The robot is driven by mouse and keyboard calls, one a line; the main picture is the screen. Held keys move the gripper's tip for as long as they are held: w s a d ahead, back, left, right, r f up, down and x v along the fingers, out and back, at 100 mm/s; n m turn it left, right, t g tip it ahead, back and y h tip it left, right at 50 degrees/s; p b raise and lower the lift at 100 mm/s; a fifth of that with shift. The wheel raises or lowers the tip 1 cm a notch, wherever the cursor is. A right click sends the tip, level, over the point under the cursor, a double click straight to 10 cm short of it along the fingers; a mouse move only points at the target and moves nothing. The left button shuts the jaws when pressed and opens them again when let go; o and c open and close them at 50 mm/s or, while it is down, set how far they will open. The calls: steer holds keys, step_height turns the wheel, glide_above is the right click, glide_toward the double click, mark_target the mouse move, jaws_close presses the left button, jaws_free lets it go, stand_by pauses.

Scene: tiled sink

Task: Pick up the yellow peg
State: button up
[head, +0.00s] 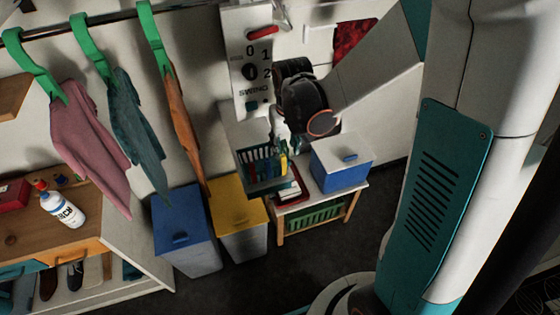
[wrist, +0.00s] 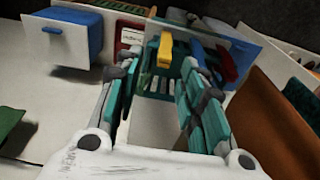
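The yellow peg (wrist: 164,50) stands out between my fingertips in the wrist view, at the teal basket (wrist: 157,84). A blue peg (wrist: 197,49) and a red peg (wrist: 228,65) are to its right. My gripper (wrist: 161,72) is open, with its two fingers spread on either side of the yellow peg in the picture. I cannot tell how far the fingertips are from the peg. In the head view, the yellow peg (head: 283,163) is small at the right end of the basket (head: 258,165). My gripper (head: 285,137) is just above it, partly hidden by the wrist.
A blue-and-white box (head: 341,165) stands right of the basket on a small table (head: 296,208). A white panel with a dial (head: 249,72) is behind my gripper. Blue (head: 185,235) and yellow (head: 236,212) bins stand left. Clothes hang on green hangers (head: 151,40).

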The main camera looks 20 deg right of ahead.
mark_target(283, 156)
steer(key=shift+w+a+f, duration=0.15)
steer(key=shift+f, duration=1.25)
steer(key=shift+w+a+f, duration=0.1)
steer(key=shift+f, duration=1.25)
jaws_close()
